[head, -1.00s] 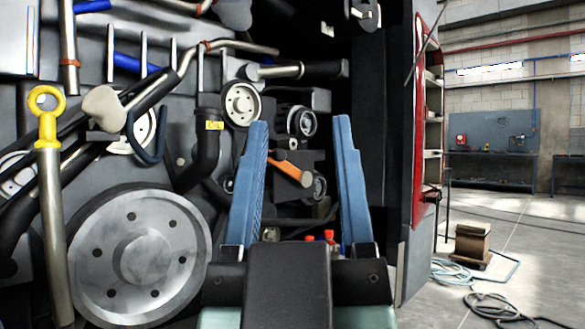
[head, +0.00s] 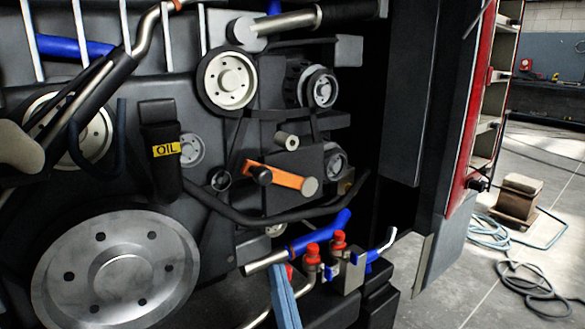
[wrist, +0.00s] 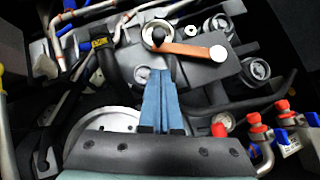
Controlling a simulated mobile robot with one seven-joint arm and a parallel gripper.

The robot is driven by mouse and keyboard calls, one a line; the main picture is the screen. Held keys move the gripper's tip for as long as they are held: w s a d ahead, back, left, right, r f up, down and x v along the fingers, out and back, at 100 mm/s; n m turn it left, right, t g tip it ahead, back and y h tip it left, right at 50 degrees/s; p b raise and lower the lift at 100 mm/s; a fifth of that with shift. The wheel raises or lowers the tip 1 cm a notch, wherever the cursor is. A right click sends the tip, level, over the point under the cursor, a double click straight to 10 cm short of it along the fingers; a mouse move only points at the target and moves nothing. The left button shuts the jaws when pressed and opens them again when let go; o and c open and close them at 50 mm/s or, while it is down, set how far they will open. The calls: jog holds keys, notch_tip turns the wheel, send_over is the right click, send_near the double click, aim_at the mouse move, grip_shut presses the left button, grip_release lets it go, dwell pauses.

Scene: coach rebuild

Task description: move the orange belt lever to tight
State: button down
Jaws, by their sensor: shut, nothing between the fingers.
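The orange belt lever (head: 280,178) sits among the pulleys at the middle of the engine. It slopes slightly down to the right, with a dark knob at its left end and a pale round cap at its right end. In the wrist view the orange lever (wrist: 190,50) lies beyond my fingertips, above and a little right. My gripper (wrist: 160,74) is shut and empty, its blue fingers side by side, apart from the lever as far as I can tell. In the head view only part of my gripper (head: 279,268) shows, below the lever.
A large grey pulley (head: 118,268) is at lower left. A black hose with a yellow OIL label (head: 166,149) hangs left of the lever. A black hose curves below it. Red-capped valves (head: 312,254) and a blue pipe (head: 322,233) stand below right.

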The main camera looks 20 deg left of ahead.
jog(key=shift+w+a+f+n+g+y, duration=0.1)
jog(key=shift+a+f+n+g+y, duration=0.1)
jog(key=shift+f+n+g+y, duration=0.25)
jog(key=shift+a+f+n+g+y, duration=0.15)
jog(key=shift+f+n+g, duration=0.15)
jog(key=shift+n, duration=0.35)
jog(key=d+r+p+x, duration=0.1)
jog(key=d+r+x, duration=0.1)
jog(key=x, duration=1)
jog(key=shift+a+r, duration=0.15)
jog(key=shift+r, duration=0.25)
jog(key=shift+t+p, duration=0.25)
jog(key=shift+p, duration=0.05)
